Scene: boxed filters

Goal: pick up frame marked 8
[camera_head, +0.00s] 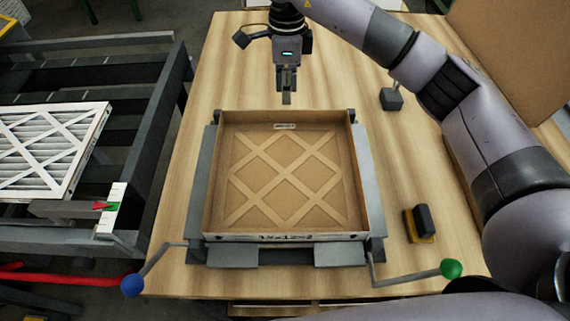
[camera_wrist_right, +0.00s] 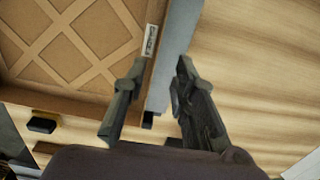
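A cardboard frame (camera_head: 284,228) with a crossed lattice lies open side up in a grey fixture (camera_head: 196,205) on the wooden table. A small label (camera_head: 285,126) is on its far inner wall and also shows in the right wrist view (camera_wrist_right: 151,40); I cannot read an 8. Dark writing marks its near wall. My right gripper (camera_head: 287,98) points down by the far wall. In the right wrist view its fingers (camera_wrist_right: 158,68) are apart, with the wall's edge and a grey bar showing between them. Contact is not visible. My left gripper is out of view.
Blue (camera_head: 133,285) and green (camera_head: 450,268) ball handles stick out at the fixture's near corners. A black and yellow block (camera_head: 420,223) and a grey block (camera_head: 391,99) lie to the right. A white pleated filter (camera_head: 45,150) rests on the dark rack at left.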

